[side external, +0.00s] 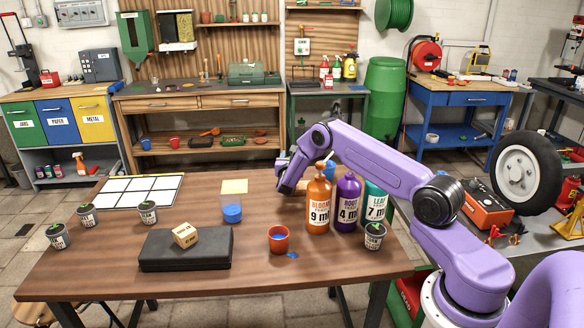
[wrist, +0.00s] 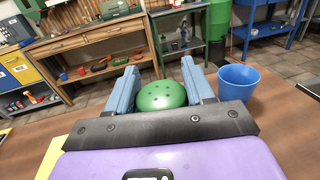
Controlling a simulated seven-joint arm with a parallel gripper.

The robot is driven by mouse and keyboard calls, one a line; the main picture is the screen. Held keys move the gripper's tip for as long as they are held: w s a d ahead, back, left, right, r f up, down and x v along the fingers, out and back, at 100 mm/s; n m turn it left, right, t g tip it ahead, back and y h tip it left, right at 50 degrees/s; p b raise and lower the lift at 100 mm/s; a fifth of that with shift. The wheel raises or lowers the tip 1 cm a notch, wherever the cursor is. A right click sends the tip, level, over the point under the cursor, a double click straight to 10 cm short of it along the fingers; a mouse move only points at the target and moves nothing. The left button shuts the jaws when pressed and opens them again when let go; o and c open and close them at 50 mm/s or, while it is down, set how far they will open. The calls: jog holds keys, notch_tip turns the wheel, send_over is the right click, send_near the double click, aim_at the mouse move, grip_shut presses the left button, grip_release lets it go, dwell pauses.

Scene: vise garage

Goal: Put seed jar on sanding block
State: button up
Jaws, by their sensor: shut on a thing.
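The seed jar shows in the wrist view as a round green lid with small holes (wrist: 161,96), between the two blue-grey fingers of my gripper (wrist: 159,76). My gripper is shut on it. In the side view my gripper (side external: 286,180) is low over the far middle of the table, left of the bottles, and the green lid cannot be made out there. A small tan block with dark print (side external: 185,235), which looks like the sanding block, lies on a flat black case (side external: 188,258) at the front left. The lower part of the jar is hidden.
An orange bottle (side external: 318,206), a purple bottle (side external: 347,203) and a teal bottle (side external: 375,200) stand close beside my arm. A blue cup (wrist: 238,80) is right of the jar. A red cup (side external: 278,239) and several dark labelled pots (side external: 148,213) stand on the table.

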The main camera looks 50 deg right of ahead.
jog(key=shift+f, duration=1.7)
jog(key=shift+f, duration=0.1)
jog(key=o, duration=1)
jog(key=shift+o, duration=0.2)
jog(key=v, duration=1.2)
jog(key=s+a+r+m+g+y, duration=0.2)
jog(key=s+a+r+m+g, duration=0.4)
jog(key=s+a+r, duration=0.5)
jog(key=s+a+r+m+g+y, duration=0.1)
jog(key=s+a+y, duration=0.3)
jog(key=s, duration=0.6)
jog(key=s+a+r+m+g+y, duration=0.1)
jog(key=s+a+y, duration=0.4)
jog(key=s, duration=0.6)
jog(key=s+a+r+m+g+y, duration=0.1)
jog(key=s+a+r+m+y, duration=0.2)
jog(key=s+a, duration=0.3)
jog(key=s+m+y, duration=0.1)
jog(key=s, duration=0.4)
jog(key=shift+r+g, duration=0.35)
jog(key=shift+g, duration=0.05)
